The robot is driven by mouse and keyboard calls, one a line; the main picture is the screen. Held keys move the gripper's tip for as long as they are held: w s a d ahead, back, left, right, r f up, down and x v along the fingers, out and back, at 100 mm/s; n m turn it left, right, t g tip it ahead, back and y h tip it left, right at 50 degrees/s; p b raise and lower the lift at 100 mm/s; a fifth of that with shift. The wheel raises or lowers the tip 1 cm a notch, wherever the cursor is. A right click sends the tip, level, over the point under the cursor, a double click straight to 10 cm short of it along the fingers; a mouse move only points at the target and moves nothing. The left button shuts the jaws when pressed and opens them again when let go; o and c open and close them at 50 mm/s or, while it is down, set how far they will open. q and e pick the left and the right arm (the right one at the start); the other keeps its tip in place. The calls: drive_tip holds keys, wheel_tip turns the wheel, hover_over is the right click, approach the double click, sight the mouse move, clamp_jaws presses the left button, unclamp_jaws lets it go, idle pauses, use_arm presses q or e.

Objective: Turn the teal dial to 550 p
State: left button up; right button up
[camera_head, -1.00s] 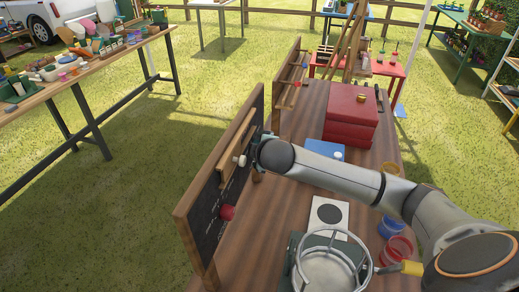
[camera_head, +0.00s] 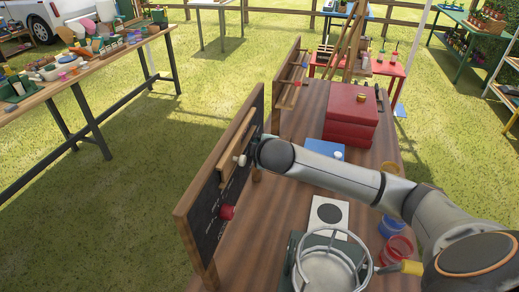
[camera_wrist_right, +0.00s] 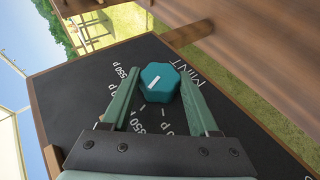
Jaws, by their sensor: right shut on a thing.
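The teal dial (camera_wrist_right: 160,82) sits on the black chalkboard (camera_wrist_right: 70,90) in the right wrist view. My right gripper (camera_wrist_right: 162,110) is shut on it, one finger on each side. The white mark on the dial slants toward the lower left in that view. A chalked "550 p" (camera_wrist_right: 125,80) lies left of the dial, and "MINT" is to its right. Another price lies below, partly hidden by the gripper. In the head view my right arm reaches the wood-framed chalkboard (camera_head: 208,205), and its wrist hides the teal dial. My left gripper is not in view.
A white knob (camera_head: 240,160) and a red knob (camera_head: 227,212) are on the same board, nearer the camera. A red box (camera_head: 350,112), a blue box and a camp stove (camera_head: 328,268) stand on the wooden table. A second board stands behind.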

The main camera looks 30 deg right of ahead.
drive_tip(key=shift+r, duration=0.1)
drive_tip(key=shift+w+d+r+m+g+y, duration=0.15)
drive_tip(key=shift+m+g+y, duration=0.15)
drive_tip(key=shift+g+y, duration=0.5)
drive_tip(key=shift+w+d+m+g+y, duration=0.15)
drive_tip(key=shift+m+g+y, duration=0.25)
drive_tip(key=shift+g+y, duration=0.8)
drive_tip(key=m+g+y, duration=0.1)
drive_tip(key=g+y, duration=0.2)
drive_tip(key=shift+w+d+y, duration=0.1)
drive_tip(key=shift+w+y, duration=0.05)
drive_tip(key=shift+y, duration=0.25)
drive_tip(key=shift+d+g+y+b, duration=0.1)
drive_tip(key=shift+g+y+b, duration=0.35)
drive_tip(key=shift+g+y, duration=0.4)
drive_tip(key=shift+w+m+g+y+b, duration=0.1)
drive_tip(key=shift+m+g+y+b, duration=0.3)
drive_tip(key=shift+g+y+b, duration=0.2)
drive_tip(key=shift+d+y+b, duration=0.1)
drive_tip(key=shift+y+b, duration=0.2)
drive_tip(key=shift+y, duration=0.05)
drive_tip(key=o, duration=1.4)
drive_tip(key=shift+c, duration=0.2)
